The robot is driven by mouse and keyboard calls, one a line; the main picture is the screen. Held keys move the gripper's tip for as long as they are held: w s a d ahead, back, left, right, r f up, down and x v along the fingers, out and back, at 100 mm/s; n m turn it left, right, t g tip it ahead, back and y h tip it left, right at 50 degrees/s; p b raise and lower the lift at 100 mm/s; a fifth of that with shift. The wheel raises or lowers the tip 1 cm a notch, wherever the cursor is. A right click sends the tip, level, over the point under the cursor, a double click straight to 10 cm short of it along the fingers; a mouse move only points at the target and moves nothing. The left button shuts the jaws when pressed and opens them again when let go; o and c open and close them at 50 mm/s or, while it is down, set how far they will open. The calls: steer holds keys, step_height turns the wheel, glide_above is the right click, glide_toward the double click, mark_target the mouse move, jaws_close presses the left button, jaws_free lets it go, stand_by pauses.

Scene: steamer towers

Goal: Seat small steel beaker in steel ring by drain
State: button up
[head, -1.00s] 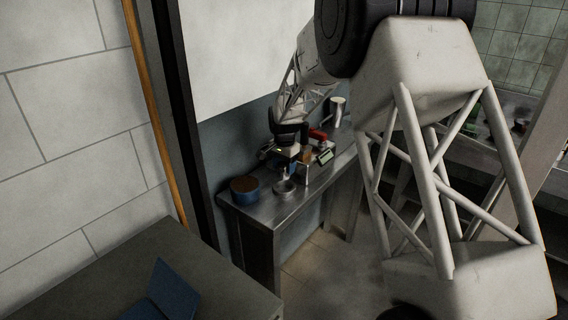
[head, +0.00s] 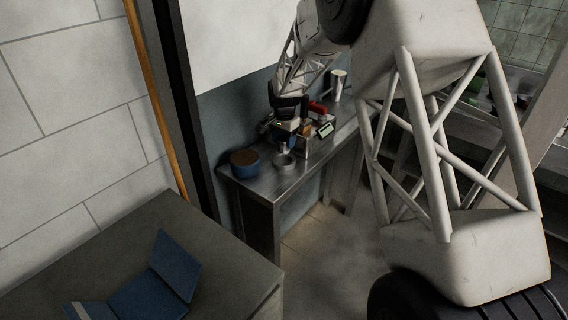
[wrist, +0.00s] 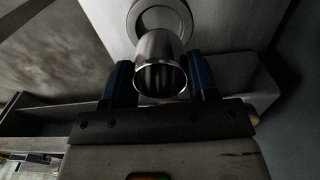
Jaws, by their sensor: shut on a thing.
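The small steel beaker (wrist: 158,62) is between the two blue fingers of my gripper (wrist: 160,82) in the wrist view. My gripper is shut on it. In the head view, my gripper (head: 284,138) is over the metal table, with the beaker (head: 283,148) small below it. The steel ring (head: 284,164) is on the table just below the beaker. In the wrist view, the ring (wrist: 187,14) shows past the beaker's far end, and the beaker hides its lower part. I cannot tell whether beaker and ring touch.
A blue round tin with a brown top (head: 244,164) stands left of the ring on the metal table (head: 262,188). A red item (head: 318,107), a small device with a greenish screen (head: 326,130) and a pale cup (head: 338,83) stand to the right and behind.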

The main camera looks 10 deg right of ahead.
mark_target(284, 152)
steer(key=shift+f, duration=0.95)
steer(key=shift+f, duration=0.35)
steer(key=shift+f, duration=1.7)
stand_by(2.3)
steer(key=o, duration=1.4)
steer(key=shift+c, duration=0.2)
steer(key=shift+r, duration=0.1)
steer(key=shift+r, duration=3.8)
